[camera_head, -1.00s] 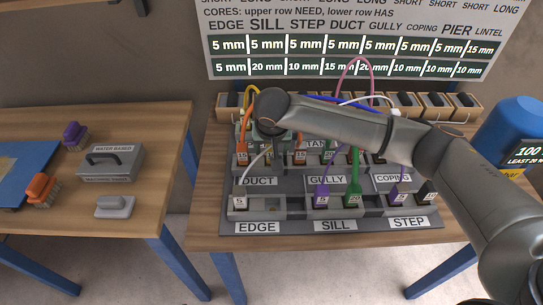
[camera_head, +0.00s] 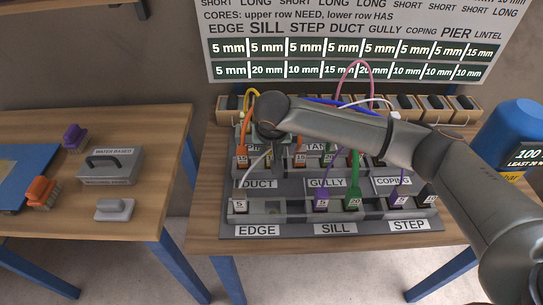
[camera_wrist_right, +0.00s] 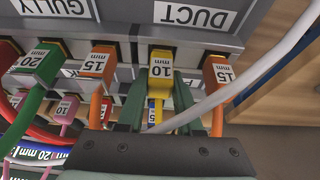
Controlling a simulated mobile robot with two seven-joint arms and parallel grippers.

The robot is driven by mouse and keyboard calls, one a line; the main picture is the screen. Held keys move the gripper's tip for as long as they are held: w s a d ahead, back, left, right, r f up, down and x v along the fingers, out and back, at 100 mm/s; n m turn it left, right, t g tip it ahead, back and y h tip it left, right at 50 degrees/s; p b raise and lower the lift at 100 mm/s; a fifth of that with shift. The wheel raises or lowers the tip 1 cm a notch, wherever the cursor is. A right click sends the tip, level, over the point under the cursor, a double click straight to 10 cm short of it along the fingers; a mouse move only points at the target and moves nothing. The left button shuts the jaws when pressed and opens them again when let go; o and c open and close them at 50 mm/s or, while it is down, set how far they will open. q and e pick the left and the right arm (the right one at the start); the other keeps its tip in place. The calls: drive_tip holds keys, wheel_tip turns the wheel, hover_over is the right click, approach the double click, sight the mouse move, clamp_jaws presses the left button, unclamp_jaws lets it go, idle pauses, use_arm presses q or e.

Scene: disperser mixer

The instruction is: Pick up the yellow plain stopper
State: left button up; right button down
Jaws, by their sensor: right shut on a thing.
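The yellow stopper (camera_wrist_right: 161,70), labelled 10 mm, sits at the edge of the grey DUCT block in the right wrist view, with a yellow cable trailing from it. My right gripper (camera_wrist_right: 159,92) has its two green fingers on either side of the stopper and is shut on it. I cannot tell whether the stopper is still fully seated. In the head view my right arm covers most of the gripper and the stopper. My left gripper is not in view.
Orange 15 mm plugs stand close on both sides, one left (camera_wrist_right: 97,65) and one right (camera_wrist_right: 218,72). A white cable (camera_wrist_right: 245,92) crosses beside the gripper. A green 20 mm plug (camera_wrist_right: 40,62) is further left. A blue drum (camera_head: 518,135) stands at the table's right.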

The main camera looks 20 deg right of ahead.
drive_tip(key=shift+r, duration=0.1)
drive_tip(key=shift+r, duration=0.55)
use_arm(q)
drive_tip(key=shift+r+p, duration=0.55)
drive_tip(key=shift+p, duration=0.05)
use_arm(e)
drive_tip(key=s+r, duration=1.1)
drive_tip(key=s, duration=0.3)
drive_tip(key=shift+d+r, duration=0.25)
drive_tip(key=shift+r, duration=0.15)
